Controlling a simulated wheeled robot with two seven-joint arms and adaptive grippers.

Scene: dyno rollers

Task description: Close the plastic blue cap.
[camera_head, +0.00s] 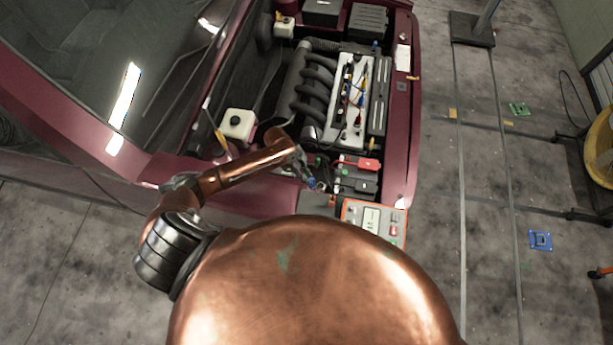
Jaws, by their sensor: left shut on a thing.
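A small blue cap (312,183) shows in the front corner of the maroon car's open engine bay, just left of the battery (358,184) with its red clamp. My copper left arm comes in from the left over the fender. My left gripper (306,174) points down at the cap and is shut on it. The fingers are small and partly hidden, so I cannot tell whether the cap is seated or tilted. My right gripper is not in view.
A white reservoir (238,124) stands left of the engine (345,100). The windshield rises at the left. Open concrete floor lies at the right.

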